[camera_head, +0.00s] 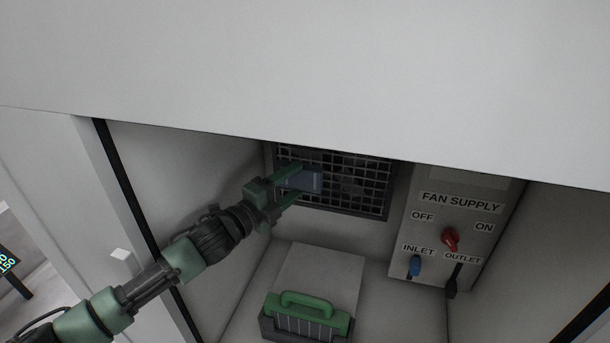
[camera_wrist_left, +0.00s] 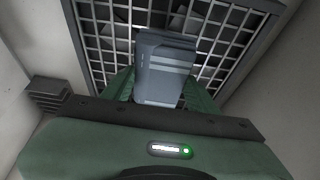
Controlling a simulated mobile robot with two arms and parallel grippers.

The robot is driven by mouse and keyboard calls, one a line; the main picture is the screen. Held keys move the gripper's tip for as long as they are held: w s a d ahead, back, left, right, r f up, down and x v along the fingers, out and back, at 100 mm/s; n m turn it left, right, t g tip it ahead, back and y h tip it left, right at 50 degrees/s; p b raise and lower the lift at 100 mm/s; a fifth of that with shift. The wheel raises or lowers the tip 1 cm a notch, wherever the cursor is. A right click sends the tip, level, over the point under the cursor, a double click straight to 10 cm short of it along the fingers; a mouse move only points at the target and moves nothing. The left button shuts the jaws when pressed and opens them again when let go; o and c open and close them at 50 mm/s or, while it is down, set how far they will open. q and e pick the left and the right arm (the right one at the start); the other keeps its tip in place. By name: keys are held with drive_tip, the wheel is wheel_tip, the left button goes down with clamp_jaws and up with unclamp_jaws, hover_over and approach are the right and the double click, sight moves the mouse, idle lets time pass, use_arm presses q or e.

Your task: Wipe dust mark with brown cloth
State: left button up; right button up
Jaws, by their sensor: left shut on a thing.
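I see no brown cloth and no dust mark in either view. My left gripper (camera_head: 300,182) reaches into a pale cabinet recess and is shut on a blue-grey block (camera_head: 314,180). In the left wrist view the block (camera_wrist_left: 164,68) sits between the green fingers, in front of a dark grille. The grille (camera_head: 360,204) is set in the back wall, with dark shapes behind its bars; I cannot tell whether the block touches it. My right gripper is not in view.
A grey panel marked FAN SUPPLY (camera_head: 461,203) is right of the grille, with a red knob (camera_head: 450,238) and a blue handle (camera_head: 415,265). The cabinet's upper front (camera_head: 330,75) overhangs the recess.

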use_arm(q)
drive_tip(key=shift+w+a+f, duration=0.15)
drive_tip(key=shift+a, duration=0.25)
drive_tip(key=shift+s+a+f, duration=0.1)
drive_tip(key=shift+s+a, duration=0.15)
drive_tip(key=shift+s, duration=0.15)
drive_tip(key=shift+p+v, duration=0.4)
drive_tip(key=shift+v, duration=0.55)
drive_tip(key=shift+s, duration=0.15)
drive_tip(key=shift+d, duration=0.1)
